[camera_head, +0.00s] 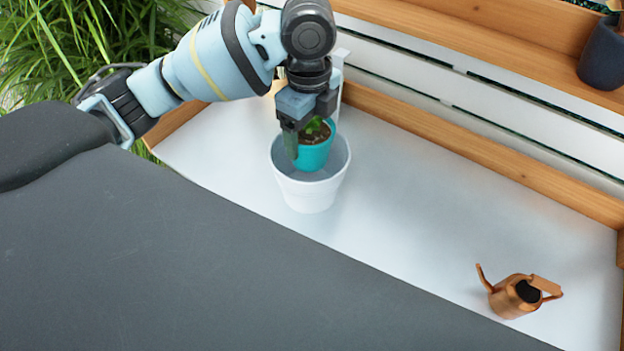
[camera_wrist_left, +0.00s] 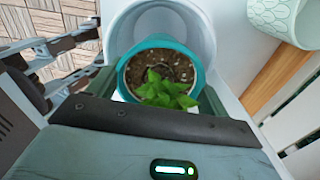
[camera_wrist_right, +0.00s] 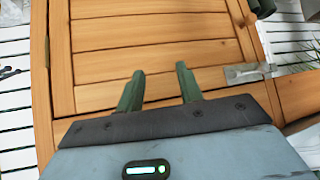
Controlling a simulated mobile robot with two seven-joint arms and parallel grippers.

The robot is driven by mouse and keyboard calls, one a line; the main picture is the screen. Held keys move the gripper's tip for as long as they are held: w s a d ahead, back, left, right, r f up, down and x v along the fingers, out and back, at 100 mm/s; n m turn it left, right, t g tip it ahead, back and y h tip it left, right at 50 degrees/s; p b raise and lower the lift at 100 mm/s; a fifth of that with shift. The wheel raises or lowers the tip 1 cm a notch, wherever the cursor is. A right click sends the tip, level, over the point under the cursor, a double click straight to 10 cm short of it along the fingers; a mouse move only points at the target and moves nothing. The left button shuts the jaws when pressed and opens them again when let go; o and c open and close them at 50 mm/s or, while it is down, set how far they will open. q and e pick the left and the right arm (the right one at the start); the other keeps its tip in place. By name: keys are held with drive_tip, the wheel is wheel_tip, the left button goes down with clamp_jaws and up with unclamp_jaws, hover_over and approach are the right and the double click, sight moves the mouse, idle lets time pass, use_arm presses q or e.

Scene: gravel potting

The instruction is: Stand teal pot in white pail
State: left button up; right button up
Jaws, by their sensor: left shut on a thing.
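The teal pot (camera_head: 314,156) holds dark soil and a small green plant, and it is upright at the mouth of the white pail (camera_head: 309,194). My left gripper (camera_head: 306,140) is shut on the pot's rim from above. My right gripper (camera_wrist_right: 158,88) is open and empty, facing wooden boards.
A copper watering can (camera_head: 514,297) stands at the right of the white bench top (camera_head: 440,220). A dark pot (camera_head: 603,55) sits on the wooden shelf at top right. A pale patterned pot (camera_wrist_left: 284,18) is near the pail in the left wrist view. The bench middle is clear.

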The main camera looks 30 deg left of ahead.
sight(310, 166)
use_arm(q)
wheel_tip(310, 166, down, 10)
drive_tip(key=shift+r+b, duration=0.15)
drive_tip(key=shift+b, duration=0.3)
drive_tip(key=shift+f, duration=0.4)
drive_tip(key=o, duration=0.8)
drive_tip(key=shift+r, duration=0.35)
wheel_tip(310, 166, up, 10)
drive_tip(key=shift+r+p, duration=0.25)
drive_tip(key=shift+p, duration=0.3)
drive_tip(key=shift+r, duration=0.75)
